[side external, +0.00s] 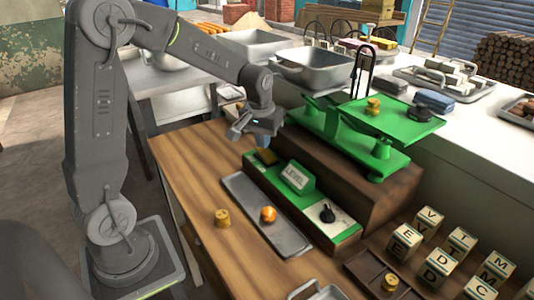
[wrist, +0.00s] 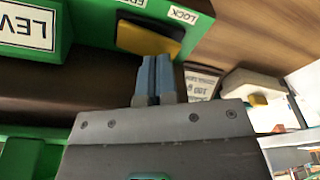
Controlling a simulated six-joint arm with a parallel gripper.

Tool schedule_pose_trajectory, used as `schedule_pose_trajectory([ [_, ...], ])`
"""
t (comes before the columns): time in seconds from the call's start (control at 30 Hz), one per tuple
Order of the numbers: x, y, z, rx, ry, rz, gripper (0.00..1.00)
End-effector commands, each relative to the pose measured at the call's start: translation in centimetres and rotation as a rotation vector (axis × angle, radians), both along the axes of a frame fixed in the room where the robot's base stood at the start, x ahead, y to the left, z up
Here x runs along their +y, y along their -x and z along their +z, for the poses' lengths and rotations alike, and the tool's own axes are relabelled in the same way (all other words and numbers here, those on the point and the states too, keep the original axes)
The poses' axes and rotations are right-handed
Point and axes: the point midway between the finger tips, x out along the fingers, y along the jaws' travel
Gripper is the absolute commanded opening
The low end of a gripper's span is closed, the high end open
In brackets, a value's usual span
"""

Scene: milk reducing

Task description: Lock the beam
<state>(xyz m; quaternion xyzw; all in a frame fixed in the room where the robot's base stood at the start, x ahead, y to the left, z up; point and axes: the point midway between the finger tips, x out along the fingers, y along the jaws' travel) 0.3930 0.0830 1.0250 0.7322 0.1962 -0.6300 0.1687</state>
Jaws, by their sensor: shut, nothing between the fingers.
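The green balance scale (side external: 375,137) stands on a brown wooden block, with a deep grey pan (side external: 314,64) on its left and a flat green plate on its right. In front is a green control panel (side external: 262,176) with a LEVEL sign (side external: 297,177) and a yellow-brown lever or pad (side external: 267,156) at its left end. The wrist view shows this yellow pad (wrist: 148,40) beside a LOCK label (wrist: 183,15); another label is cut off. My gripper (side external: 238,138) is above the panel's left end. Its blue-grey fingertips (wrist: 156,62) are together, appearing close to the pad; contact cannot be told.
A black knob (side external: 327,213) sits at the panel's right end. Letter cubes (side external: 403,241) fill the front right. The wooden table's left part is clear.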

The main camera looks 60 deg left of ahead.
Motion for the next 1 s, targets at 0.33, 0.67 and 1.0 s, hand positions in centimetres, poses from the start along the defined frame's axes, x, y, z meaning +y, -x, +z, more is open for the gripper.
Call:
schedule_pose_trajectory([
  [0.33, 0.0, 0.0, -0.5, 0.001, 0.0, 0.0, 0.0],
  [0.67, 0.0, 0.0, -1.0, 0.0, 0.0, 0.0, 0.0],
  [1.0, 0.0, 0.0, -1.5, 0.001, 0.0, 0.0, 0.0],
])
